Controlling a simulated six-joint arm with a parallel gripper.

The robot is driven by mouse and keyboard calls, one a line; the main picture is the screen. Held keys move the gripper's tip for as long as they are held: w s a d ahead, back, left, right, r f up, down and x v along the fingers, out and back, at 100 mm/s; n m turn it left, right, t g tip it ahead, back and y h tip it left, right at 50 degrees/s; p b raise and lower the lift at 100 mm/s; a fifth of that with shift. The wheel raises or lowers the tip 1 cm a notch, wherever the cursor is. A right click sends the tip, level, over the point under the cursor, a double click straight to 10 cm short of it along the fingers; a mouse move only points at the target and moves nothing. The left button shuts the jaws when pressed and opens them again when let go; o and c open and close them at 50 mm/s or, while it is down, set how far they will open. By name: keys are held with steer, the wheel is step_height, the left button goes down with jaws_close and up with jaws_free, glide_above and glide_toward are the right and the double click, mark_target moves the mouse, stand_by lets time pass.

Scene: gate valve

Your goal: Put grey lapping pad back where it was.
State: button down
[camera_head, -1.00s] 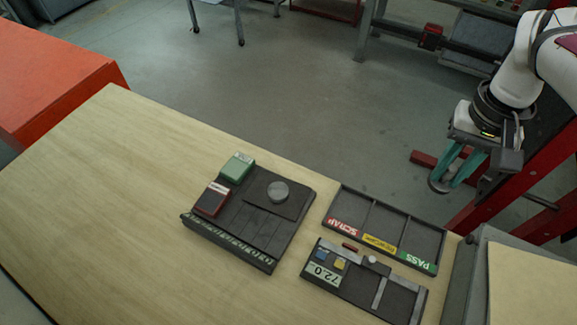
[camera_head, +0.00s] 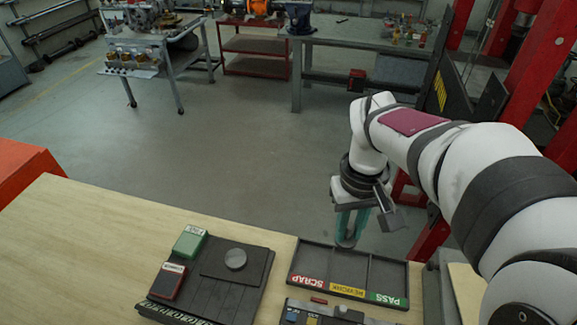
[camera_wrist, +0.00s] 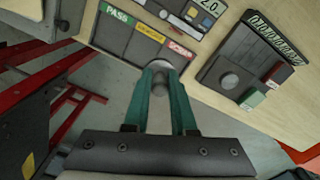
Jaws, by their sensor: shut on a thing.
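My gripper (camera_head: 346,232) hangs beyond the far edge of the table, just behind the sorting tray, fingers pointing down. Its teal fingers are shut on a round grey piece (camera_wrist: 157,66), mostly hidden between the fingertips; I cannot tell for sure whether it is the grey lapping pad. A black stand (camera_head: 213,291) on the table carries a green block (camera_head: 190,242) and a dark red block (camera_head: 168,280) at its left. A grey disc (camera_head: 235,259) lies on the stand's raised dark plate. My gripper is to the right of this stand and apart from it.
The sorting tray (camera_head: 350,268) has SCRAP, yellow and PASS labels and looks empty. A gauge tray (camera_head: 318,312) marked 72.0 in the wrist view lies before it. The table's left part (camera_head: 80,240) is clear. Red posts (camera_head: 540,90) stand at right.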

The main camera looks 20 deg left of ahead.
steer(key=s+a+f+n, duration=0.2)
steer(key=s+a+f, duration=0.2)
steer(key=a, duration=0.3)
steer(key=s+a+f+n, duration=0.2)
steer(key=s+a+f, duration=0.2)
steer(key=a+f, duration=0.1)
steer(key=s+a+f+n, duration=0.2)
steer(key=s+a+f, duration=0.2)
steer(key=a, duration=0.4)
steer(key=shift+a+f, duration=0.35)
steer(key=shift+f, duration=0.4)
steer(key=f, duration=0.4)
steer(key=shift+s+a, duration=0.1)
steer(key=shift+a, duration=0.1)
steer(key=shift+f, duration=0.15)
steer(key=shift+f, duration=0.1)
steer(key=c, duration=0.7)
jaws_free()
steer(key=shift+c, duration=0.2)
